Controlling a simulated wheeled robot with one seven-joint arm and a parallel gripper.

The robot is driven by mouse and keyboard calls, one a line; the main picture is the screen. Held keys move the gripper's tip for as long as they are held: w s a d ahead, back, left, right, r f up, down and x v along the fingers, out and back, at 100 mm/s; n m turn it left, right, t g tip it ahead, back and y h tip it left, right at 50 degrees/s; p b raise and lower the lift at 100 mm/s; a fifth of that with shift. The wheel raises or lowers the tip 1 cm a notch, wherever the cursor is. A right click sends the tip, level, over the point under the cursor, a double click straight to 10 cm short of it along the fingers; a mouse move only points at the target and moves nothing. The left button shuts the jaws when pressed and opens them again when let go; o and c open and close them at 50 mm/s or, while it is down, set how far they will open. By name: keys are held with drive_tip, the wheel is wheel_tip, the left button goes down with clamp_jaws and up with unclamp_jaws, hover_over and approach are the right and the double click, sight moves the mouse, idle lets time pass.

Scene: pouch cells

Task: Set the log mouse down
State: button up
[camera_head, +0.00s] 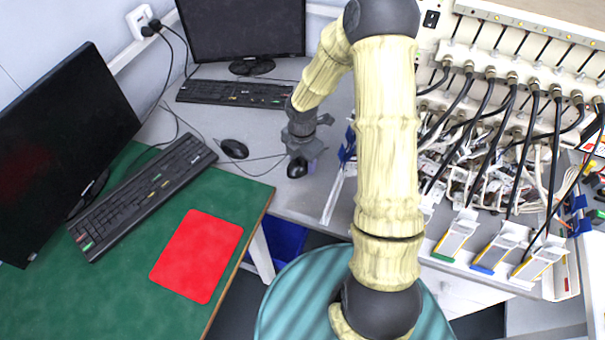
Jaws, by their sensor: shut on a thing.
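My gripper (303,157) is over the grey table at the centre of the view, pointing down. It is shut on a black mouse (297,168), whose upper part is partly hidden by the fingers. I cannot tell whether this mouse touches the table or hangs just above it. A second black mouse (234,149) lies on the grey table to the left, apart from my gripper. A red mat (197,256) lies flat and bare on the green desk (130,300).
Two monitors (60,150) (243,28) and two keyboards (145,195) (236,93) stand left and behind. Thin cables cross the grey table (215,120). A cell rack with thick black cables (490,130) fills the right. A gap separates the green desk from the rack.

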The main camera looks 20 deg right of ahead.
sight(302, 179)
drive_tip(key=shift+f, duration=1.2)
drive_tip(key=shift+f, duration=1.9)
drive_tip(key=shift+f+b, duration=0.15)
drive_tip(key=shift+b, duration=0.15)
drive_tip(key=o, duration=1)
